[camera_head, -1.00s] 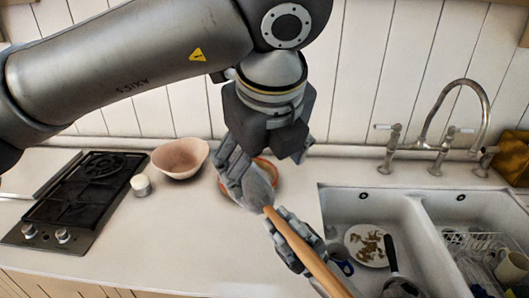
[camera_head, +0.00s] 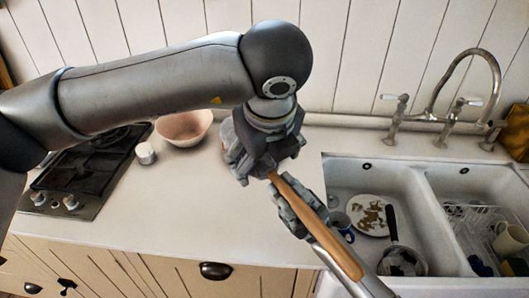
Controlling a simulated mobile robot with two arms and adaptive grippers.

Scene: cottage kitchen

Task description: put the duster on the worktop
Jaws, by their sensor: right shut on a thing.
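The duster's wooden handle (camera_head: 335,242) slants from the middle of the view down to the right, above the worktop's front edge. My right gripper (camera_head: 289,203) is shut on the duster near the upper end of the visible handle. My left gripper (camera_head: 247,167) is just above and left of it, close to the handle's upper end. I cannot tell whether it is open or touches the duster. The duster's head is hidden or not distinguishable behind the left gripper. The pale worktop (camera_head: 170,210) lies below.
A hob (camera_head: 85,170), a small white pot (camera_head: 145,153) and a pinkish bowl (camera_head: 184,129) stand at the left. A double sink (camera_head: 415,180) with a tap, a plate (camera_head: 368,215), a pan (camera_head: 402,260) and a mug (camera_head: 511,239) is at the right. The worktop's front left-middle is clear.

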